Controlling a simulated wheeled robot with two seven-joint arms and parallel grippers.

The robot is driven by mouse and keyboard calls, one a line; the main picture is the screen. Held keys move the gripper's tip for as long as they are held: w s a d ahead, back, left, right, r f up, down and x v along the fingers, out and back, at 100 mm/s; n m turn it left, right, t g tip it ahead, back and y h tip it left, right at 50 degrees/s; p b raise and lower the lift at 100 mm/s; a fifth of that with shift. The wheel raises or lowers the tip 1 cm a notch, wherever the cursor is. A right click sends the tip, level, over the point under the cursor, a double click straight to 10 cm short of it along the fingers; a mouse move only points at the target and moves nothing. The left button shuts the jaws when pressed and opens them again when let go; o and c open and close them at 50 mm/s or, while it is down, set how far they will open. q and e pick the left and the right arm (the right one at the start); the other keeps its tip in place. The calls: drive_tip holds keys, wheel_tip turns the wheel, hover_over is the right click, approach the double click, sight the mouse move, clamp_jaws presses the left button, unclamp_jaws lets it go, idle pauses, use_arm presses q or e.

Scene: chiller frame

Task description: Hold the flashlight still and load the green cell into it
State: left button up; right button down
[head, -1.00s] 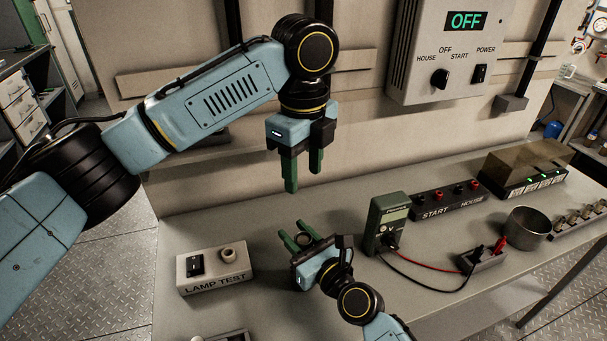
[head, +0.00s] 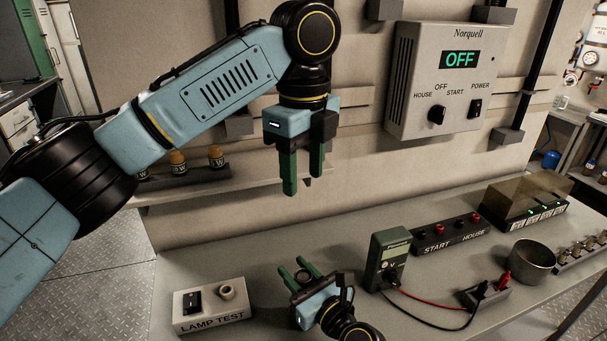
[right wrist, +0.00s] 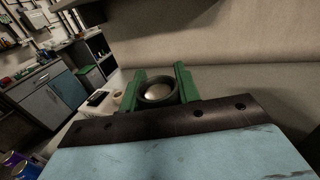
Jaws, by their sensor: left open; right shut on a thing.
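My right gripper (head: 296,268) is low over the bench, its green fingers shut on a dark round tube with an open mouth, which looks like the flashlight (right wrist: 158,93). In the right wrist view its dark rim faces the camera, with a pale disc inside, between the two fingers (right wrist: 159,74). The tube's lower part is hidden by the gripper body. My left gripper (head: 303,184) is open and empty, pointing down, well above the right one. I cannot make out the green cell in either view.
A lamp test box (head: 211,309) stands left of my right gripper. A multimeter (head: 389,258) with leads stands to its right, then a metal bowl (head: 532,256) and a covered rack (head: 527,203). A shelf holds several orange-topped items (head: 178,163). A wall box (head: 452,80) reads OFF.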

drive_tip(key=c, duration=0.9)
unclamp_jaws()
drive_tip(key=shift+s+d, duration=0.1)
